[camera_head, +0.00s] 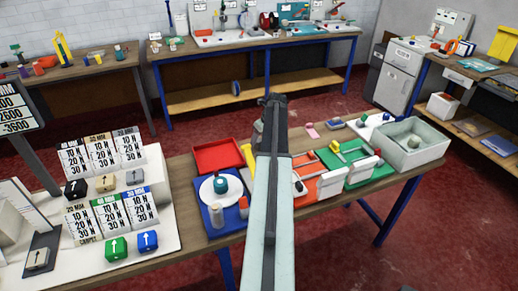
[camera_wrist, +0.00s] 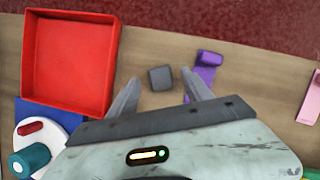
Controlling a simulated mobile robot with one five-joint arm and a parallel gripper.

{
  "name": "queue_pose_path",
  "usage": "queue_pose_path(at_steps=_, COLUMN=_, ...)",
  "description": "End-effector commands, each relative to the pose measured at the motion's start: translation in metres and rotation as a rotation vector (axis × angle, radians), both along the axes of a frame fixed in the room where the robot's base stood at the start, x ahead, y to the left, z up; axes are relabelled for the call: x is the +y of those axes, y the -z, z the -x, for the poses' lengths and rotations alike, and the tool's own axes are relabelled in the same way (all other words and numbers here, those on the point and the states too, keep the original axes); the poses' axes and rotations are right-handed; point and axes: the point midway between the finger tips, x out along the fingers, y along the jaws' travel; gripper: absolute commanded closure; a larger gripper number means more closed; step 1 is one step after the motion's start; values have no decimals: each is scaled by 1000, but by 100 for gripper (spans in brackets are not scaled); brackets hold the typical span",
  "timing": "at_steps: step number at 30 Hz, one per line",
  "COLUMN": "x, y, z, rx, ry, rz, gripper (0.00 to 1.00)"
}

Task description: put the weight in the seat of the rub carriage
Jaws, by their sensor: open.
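A small dark grey block (camera_wrist: 160,77), which looks like the weight, lies on the wooden bench in the wrist view. My gripper (camera_wrist: 160,79) is open above it, and the block shows between the two fingertips with no clear contact. In the head view my gripper (camera_head: 273,103) is over the bench's far side, and the arm hides the block. I cannot tell for sure which thing is the rub carriage. An orange tray (camera_head: 328,192) and a green tray (camera_head: 378,172), each with white-handled fittings, stand right of my arm; parts of the orange one are hidden.
A red tray (camera_wrist: 68,62) lies left of the block. A purple piece (camera_wrist: 206,66) lies close right of the block, a pink one (camera_wrist: 308,98) farther right. A grey-green bin (camera_head: 410,150) stands at the bench's right end.

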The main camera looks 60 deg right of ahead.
Motion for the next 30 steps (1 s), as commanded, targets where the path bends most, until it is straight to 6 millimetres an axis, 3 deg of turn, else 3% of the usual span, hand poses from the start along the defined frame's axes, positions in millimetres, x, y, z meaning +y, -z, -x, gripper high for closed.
queue_pose_path(at_steps=1, x=-3, y=19, z=-3, rx=0, ry=0, rz=0, gripper=42)
queue_pose_path(at_steps=3, x=-4, y=29, z=-8, rx=0, ry=0, rz=0, gripper=42)
queue_pose_path(at_steps=11, x=-4, y=28, z=-10, rx=0, ry=1, rz=1, gripper=42)
queue_pose_path(at_steps=18, x=-4, y=28, z=-10, rx=0, ry=1, rz=1, gripper=100)
queue_pose_path(at_steps=30, x=-4, y=25, z=-9, rx=0, ry=1, rz=1, gripper=100)
